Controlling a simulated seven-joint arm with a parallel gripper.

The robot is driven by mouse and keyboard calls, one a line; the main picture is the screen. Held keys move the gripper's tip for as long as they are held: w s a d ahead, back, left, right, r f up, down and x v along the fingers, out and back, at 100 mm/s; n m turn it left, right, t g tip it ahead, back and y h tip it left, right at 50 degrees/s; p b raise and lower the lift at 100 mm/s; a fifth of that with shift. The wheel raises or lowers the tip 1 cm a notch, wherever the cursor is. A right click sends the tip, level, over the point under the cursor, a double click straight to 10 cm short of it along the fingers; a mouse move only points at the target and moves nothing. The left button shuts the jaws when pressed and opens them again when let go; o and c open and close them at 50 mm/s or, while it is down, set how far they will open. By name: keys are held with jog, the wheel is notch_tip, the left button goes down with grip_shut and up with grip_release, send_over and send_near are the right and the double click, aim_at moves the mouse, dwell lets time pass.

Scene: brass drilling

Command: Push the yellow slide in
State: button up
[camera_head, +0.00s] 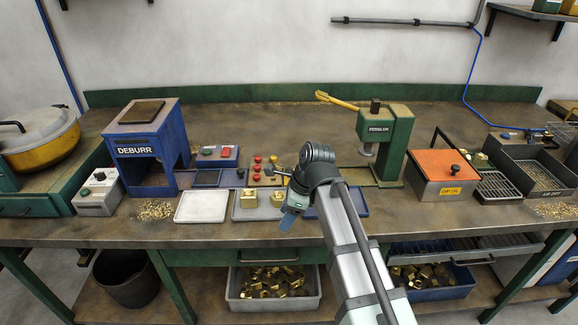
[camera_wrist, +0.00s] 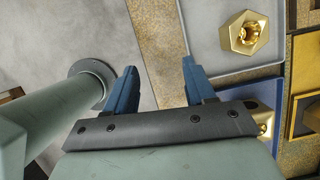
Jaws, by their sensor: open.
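No part that I can clearly identify as the yellow slide shows. A yellow-edged dark piece (camera_wrist: 303,118) is cut off at the right of the wrist view; I cannot tell whether it is the slide. A fixture board with red knobs (camera_head: 258,169) stands behind my gripper in the head view, partly hidden by my arm. My gripper (camera_head: 289,216) is over the front trays near the bench edge. In the wrist view my gripper (camera_wrist: 157,82) has its blue fingers apart with nothing between them.
A grey tray (camera_head: 243,210) holds brass hex nuts, one nut (camera_wrist: 243,36) near my right finger. The green press (camera_head: 384,135) with a yellow lever stands right of my gripper. The blue DEBURR machine (camera_head: 140,150) is at left, with an empty pale tray (camera_head: 202,206) between.

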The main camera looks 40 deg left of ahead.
jog(key=w+a+r+n+t+h, duration=0.1)
jog(key=w+a+r+n, duration=0.2)
jog(key=w+a, duration=0.2)
jog(key=w+a+r+n+h, duration=0.1)
jog(key=w+a+r+n, duration=0.2)
jog(key=w+a, duration=0.25)
notch_tip(320, 180, up, 6)
jog(key=n+t+h, duration=0.1)
jog(key=n+t, duration=0.1)
jog(key=n, duration=0.2)
send_over(289, 169)
notch_tip(289, 169, down, 14)
jog(key=shift+r, duration=0.25)
grip_shut()
jog(key=shift+w, duration=0.1)
